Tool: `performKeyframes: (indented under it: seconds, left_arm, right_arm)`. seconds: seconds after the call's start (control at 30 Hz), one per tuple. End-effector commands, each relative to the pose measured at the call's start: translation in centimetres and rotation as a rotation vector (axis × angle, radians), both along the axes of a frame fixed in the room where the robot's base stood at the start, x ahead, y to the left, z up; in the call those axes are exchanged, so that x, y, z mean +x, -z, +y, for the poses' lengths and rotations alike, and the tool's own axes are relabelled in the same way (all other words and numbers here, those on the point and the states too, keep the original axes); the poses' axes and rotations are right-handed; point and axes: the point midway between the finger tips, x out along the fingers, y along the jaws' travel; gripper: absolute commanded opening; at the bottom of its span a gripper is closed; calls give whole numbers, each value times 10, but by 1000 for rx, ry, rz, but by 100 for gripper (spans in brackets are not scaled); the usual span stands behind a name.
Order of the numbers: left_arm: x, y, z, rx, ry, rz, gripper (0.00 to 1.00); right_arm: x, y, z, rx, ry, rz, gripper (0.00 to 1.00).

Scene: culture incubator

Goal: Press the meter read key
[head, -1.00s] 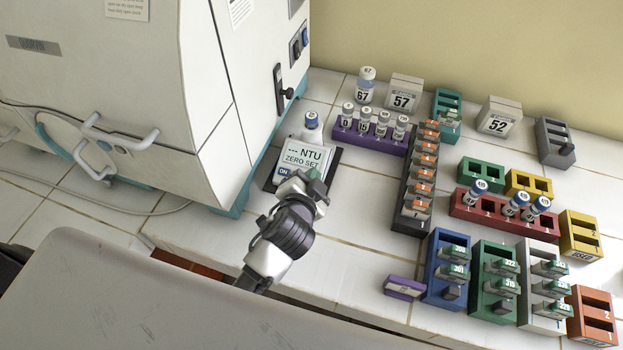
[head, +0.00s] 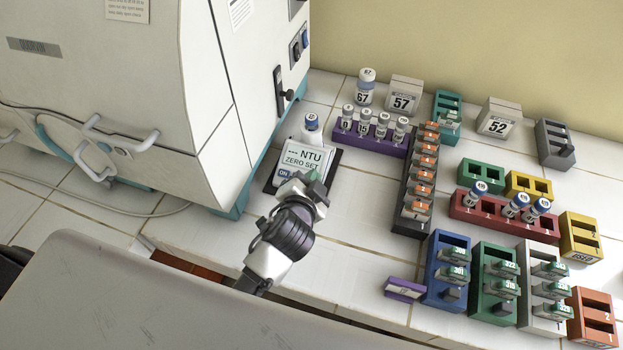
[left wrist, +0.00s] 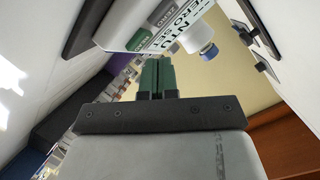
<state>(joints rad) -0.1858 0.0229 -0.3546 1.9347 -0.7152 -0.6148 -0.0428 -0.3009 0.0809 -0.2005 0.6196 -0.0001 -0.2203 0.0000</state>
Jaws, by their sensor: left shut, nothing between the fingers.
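The meter (head: 308,157) sits on a dark base plate on the white tiled bench. Its display reads "--- NTU" and "ZERO SET". A blue key shows at its left front in the head view. In the left wrist view the meter (left wrist: 178,38) is at the top, with a green key (left wrist: 136,42) and a grey key (left wrist: 165,13) in sight. The green key's lettering is hard to read. My left gripper (head: 313,177) is at the meter's front edge, its green fingers (left wrist: 156,72) shut and empty. I cannot tell whether they touch the meter. My right gripper is out of view.
A blue-capped vial (head: 311,126) stands at the meter's back. The incubator (head: 160,110) is close on the left. A purple vial rack (head: 368,140) and a dark rack (head: 408,205) stand to the right. Bench tiles in front of the dark rack are clear.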

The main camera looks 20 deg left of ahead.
Motion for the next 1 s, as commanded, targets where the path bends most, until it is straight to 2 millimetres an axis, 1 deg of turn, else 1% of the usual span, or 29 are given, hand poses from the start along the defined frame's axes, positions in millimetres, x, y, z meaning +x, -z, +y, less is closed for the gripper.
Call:
performKeyframes:
  seconds: [0.77,1.0]
  left_arm:
    - [0,0,0,0,0,0,0]
    - [3,7,0,0,-1,1,0]
  right_arm:
    - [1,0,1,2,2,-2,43]
    - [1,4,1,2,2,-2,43]
